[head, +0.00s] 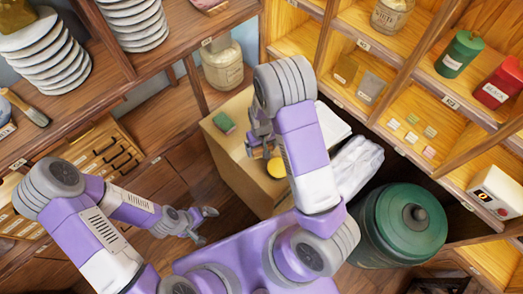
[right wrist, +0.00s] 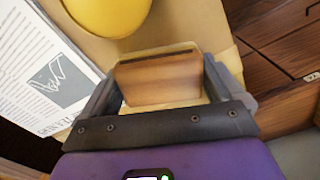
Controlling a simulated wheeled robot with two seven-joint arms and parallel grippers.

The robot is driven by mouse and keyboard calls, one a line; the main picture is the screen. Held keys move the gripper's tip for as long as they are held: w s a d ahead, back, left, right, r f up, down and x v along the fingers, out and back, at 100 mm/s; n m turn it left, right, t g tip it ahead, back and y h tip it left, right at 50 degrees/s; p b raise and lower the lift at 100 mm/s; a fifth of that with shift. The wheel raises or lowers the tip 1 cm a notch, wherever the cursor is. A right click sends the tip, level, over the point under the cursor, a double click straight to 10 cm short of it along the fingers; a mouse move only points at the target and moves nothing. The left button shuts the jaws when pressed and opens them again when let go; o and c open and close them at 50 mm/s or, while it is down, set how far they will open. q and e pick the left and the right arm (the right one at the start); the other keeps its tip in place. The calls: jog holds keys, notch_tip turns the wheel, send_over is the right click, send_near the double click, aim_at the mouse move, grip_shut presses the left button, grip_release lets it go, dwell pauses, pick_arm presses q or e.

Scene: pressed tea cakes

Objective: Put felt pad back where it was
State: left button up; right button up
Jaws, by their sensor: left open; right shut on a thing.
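My right gripper (head: 260,150) is over the tan counter (head: 230,160). In the right wrist view my right gripper (right wrist: 158,85) is shut on a flat-faced brown block (right wrist: 155,82) with a dark line along its top edge. I cannot tell whether this block is the felt pad. A small green pad-like piece (head: 223,121) lies on the counter, left of my right gripper. My left gripper (head: 206,224) is open and empty, low at the left, away from the counter.
A yellow round thing (right wrist: 105,14) is close beyond the held block. A printed sheet (right wrist: 45,75) lies left of it. White cloth (head: 358,165) and a green lidded bin (head: 402,222) stand right of my right arm. Shelves with jars, tins and small coloured pieces (head: 410,138) fill the right.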

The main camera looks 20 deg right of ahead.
jog(key=shift+f+b, duration=0.3)
jog(key=shift+f, duration=1.05)
jog(key=shift+f, duration=0.15)
jog(key=o, duration=0.5)
jog(key=shift+o, duration=0.3)
jog(key=shift+r, duration=0.25)
notch_tip(320, 180, up, 12)
jog(key=p, duration=0.4)
